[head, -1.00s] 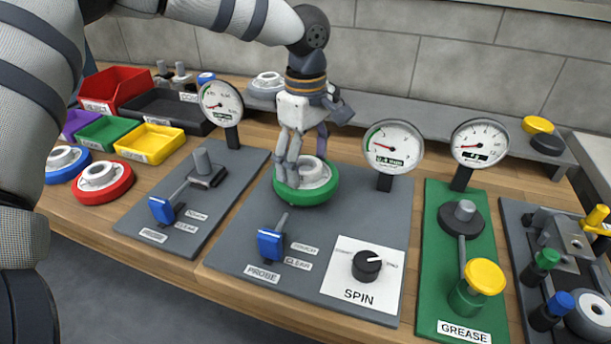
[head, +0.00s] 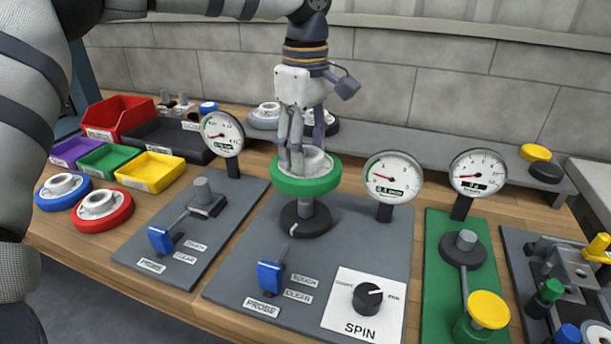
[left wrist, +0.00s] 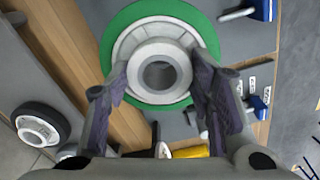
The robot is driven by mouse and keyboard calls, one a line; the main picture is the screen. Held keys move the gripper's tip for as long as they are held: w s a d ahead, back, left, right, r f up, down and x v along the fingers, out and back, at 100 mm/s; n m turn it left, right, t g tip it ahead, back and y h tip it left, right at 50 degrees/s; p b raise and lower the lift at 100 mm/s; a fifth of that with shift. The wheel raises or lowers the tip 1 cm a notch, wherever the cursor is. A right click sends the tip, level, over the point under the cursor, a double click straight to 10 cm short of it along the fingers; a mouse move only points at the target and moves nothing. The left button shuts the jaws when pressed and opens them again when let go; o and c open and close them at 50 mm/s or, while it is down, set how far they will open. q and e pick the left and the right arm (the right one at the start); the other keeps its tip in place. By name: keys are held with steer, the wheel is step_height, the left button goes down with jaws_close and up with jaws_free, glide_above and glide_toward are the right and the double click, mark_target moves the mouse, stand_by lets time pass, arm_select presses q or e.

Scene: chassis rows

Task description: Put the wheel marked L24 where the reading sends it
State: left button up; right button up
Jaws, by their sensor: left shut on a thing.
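My left gripper (head: 303,150) is shut on the hub of a green-rimmed wheel (head: 304,183) with a pale grey centre. It holds the wheel level above a dark round spindle base (head: 305,218) on the middle grey plate. In the left wrist view the same wheel (left wrist: 160,60) lies between the two fingers (left wrist: 160,85). No L24 marking is readable on it. The gauge of the middle plate (head: 390,178) has a green band and a small digital readout too blurred to read surely. My right gripper is not in view.
The middle plate has a blue PROBE lever (head: 271,275) and a SPIN knob (head: 367,297). A red wheel (head: 102,210) and a blue wheel (head: 63,191) lie at left. Red (head: 118,118), black (head: 165,135), purple (head: 77,152), green (head: 108,158) and yellow (head: 151,171) bins stand behind.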

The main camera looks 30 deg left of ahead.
arm_select(q)
steer(key=shift+r, duration=0.6)
steer(key=shift+r+p, duration=0.45)
steer(key=shift+r, duration=2.1)
